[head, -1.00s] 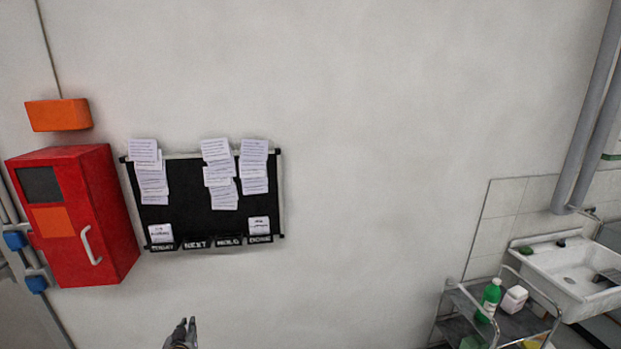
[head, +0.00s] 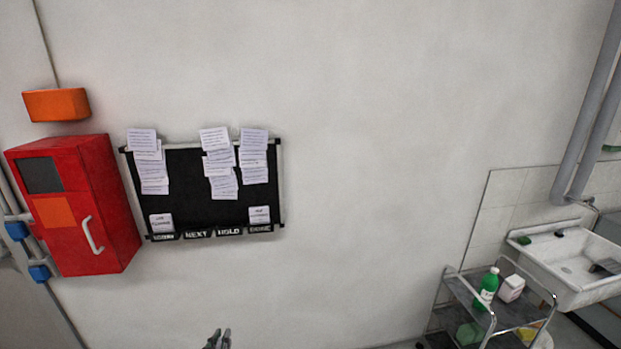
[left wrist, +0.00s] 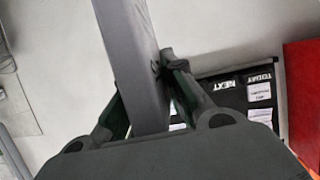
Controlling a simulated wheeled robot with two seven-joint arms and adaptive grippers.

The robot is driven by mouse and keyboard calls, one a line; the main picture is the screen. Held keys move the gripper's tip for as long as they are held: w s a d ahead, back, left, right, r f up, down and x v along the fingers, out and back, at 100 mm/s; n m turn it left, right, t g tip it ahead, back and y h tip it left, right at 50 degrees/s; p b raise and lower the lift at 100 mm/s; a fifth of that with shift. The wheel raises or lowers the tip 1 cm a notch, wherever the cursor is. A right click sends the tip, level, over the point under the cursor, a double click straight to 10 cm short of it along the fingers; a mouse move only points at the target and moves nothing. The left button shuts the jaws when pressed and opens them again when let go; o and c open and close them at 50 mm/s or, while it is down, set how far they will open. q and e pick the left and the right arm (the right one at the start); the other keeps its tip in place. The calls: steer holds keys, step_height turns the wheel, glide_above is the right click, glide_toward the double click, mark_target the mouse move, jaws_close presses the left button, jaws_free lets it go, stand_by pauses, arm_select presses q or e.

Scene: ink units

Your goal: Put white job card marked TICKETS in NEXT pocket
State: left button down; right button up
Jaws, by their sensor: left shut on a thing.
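The black board (head: 190,200) hangs on the wall with four labelled pockets along its bottom. The NEXT pocket (head: 197,234) is second from the left and looks empty; it shows upside down in the left wrist view (left wrist: 226,86). My left gripper (head: 218,338) is at the bottom edge of the head view, below the board and apart from it. In the left wrist view it is shut on a flat grey-looking piece (left wrist: 138,60), which seems to be the white job card in shade. Its marking cannot be read. My right gripper is out of view.
White cards stand in the leftmost pocket (head: 161,223) and the DONE pocket (head: 260,214). Paper sheets (head: 219,165) hang higher on the board. A red cabinet (head: 110,205) juts out at left. A trolley (head: 465,290) and sink (head: 570,275) stand right. The wall between is clear.

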arm_select(q)
steer(key=shift+s+d+f+b, duration=1.15)
steer(key=shift+s+b, duration=0.05)
steer(key=shift+b, duration=0.9)
stand_by(0.6)
